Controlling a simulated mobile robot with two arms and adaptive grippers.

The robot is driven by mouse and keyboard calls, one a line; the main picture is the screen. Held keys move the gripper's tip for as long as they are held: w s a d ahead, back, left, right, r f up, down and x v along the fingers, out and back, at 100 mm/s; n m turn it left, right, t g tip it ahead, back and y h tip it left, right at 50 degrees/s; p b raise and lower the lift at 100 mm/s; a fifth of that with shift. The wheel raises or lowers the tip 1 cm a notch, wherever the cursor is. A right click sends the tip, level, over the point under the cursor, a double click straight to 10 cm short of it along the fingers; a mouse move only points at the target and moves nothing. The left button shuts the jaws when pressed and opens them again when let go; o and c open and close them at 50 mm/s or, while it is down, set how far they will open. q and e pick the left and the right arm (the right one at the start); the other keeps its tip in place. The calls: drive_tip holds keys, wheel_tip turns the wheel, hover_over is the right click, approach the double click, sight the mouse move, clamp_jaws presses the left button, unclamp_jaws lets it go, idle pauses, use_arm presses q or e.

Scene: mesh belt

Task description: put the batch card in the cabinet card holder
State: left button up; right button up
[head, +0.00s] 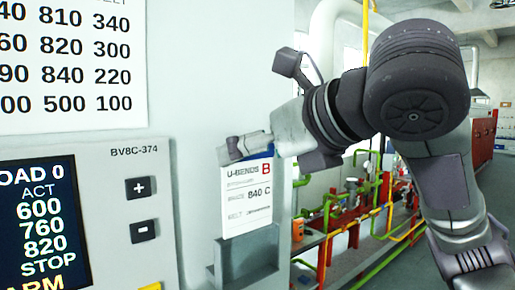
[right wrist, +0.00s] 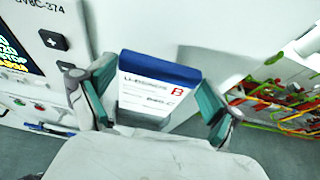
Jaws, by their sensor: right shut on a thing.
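The batch card (head: 247,200) is a white card with a blue top edge, printed "U-BENDS B" and "840 C". My right gripper (head: 243,150) is shut on its upper part. In the right wrist view the card (right wrist: 155,88) lies between the gripper's two green-padded fingers (right wrist: 152,100). The card hangs roughly upright, slightly tilted. Its lower edge overlaps the top of the grey card holder (head: 246,268) on the cabinet's side. I cannot tell whether that edge is inside the holder or in front of it. My left gripper is not in view.
The pale cabinet (head: 215,90) carries a control panel (head: 118,215) with a display and plus and minus buttons, left of the holder. A number chart (head: 70,65) is above it. Colored pipes (head: 350,225) stand behind at the right. My right arm fills the upper right.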

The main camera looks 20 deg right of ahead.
sight(250, 208)
drive_tip(key=shift+f+b, duration=2.15)
drive_tip(key=shift+f, duration=1.85)
drive_tip(key=o, duration=0.8)
drive_tip(key=shift+o, duration=0.2)
drive_tip(key=shift+s, duration=0.1)
drive_tip(key=v, duration=1.2)
